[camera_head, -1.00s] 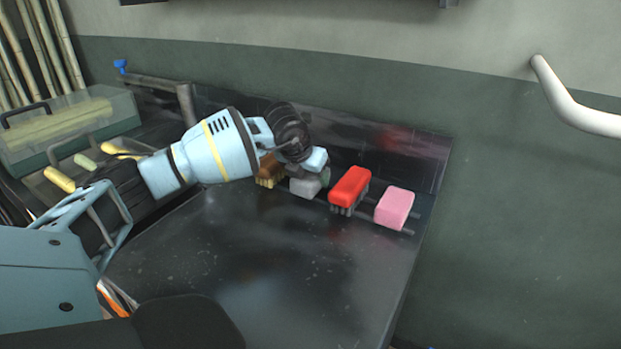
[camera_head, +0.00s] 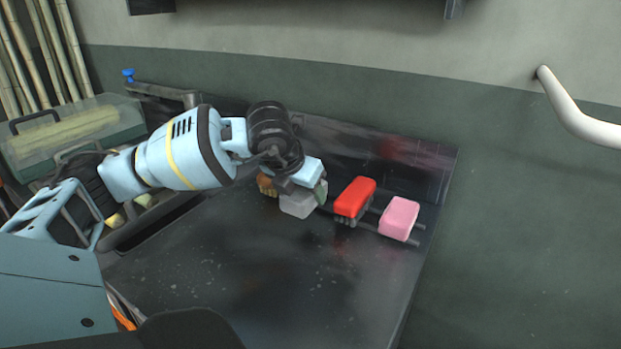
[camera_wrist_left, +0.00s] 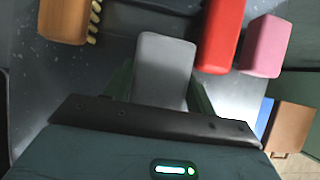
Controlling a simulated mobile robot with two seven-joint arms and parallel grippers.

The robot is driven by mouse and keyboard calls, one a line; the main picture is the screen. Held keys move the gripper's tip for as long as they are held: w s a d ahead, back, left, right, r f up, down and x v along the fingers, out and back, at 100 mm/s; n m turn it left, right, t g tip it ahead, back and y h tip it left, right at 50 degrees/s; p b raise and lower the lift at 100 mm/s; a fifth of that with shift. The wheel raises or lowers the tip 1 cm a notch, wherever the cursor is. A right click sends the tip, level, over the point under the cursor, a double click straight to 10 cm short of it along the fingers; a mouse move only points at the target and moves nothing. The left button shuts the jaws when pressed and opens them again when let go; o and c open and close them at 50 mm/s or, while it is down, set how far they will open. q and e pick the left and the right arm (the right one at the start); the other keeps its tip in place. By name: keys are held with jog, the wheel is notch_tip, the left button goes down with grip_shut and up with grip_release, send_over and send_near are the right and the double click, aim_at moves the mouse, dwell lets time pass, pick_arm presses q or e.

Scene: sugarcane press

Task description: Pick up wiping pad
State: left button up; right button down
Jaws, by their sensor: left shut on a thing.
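The wiping pad is most likely the grey block (camera_head: 298,204) at my left gripper (camera_head: 305,188) in the head view. In the left wrist view the grey block (camera_wrist_left: 164,68) sits between the two fingers (camera_wrist_left: 160,92), and the gripper is shut on it. The fingers are partly hidden by the block and the gripper's own body. Whether the block is clear of the rack cannot be told for sure. My right gripper is not in view.
A red brush (camera_head: 355,196) and a pink block (camera_head: 399,218) lie to the right on the rack. A brown brush (camera_head: 266,185) is partly hidden behind my left gripper. The dark metal counter (camera_head: 270,265) is clear in front. A lidded clear box (camera_head: 75,135) stands at left.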

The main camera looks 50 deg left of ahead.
aim_at(298, 210)
pick_arm(q)
jog(key=shift+s+d+r, duration=0.1)
jog(key=shift+s+d, duration=0.45)
jog(key=shift+s, duration=0.3)
jog(key=shift+s+d+r, duration=0.1)
jog(key=shift+s+d, duration=0.5)
jog(key=shift+s, duration=0.25)
jog(key=shift+s+d+r, duration=0.1)
jog(key=shift+s+d, duration=0.45)
jog(key=shift+s, duration=0.3)
jog(key=o, duration=0.5)
jog(key=c, duration=0.3)
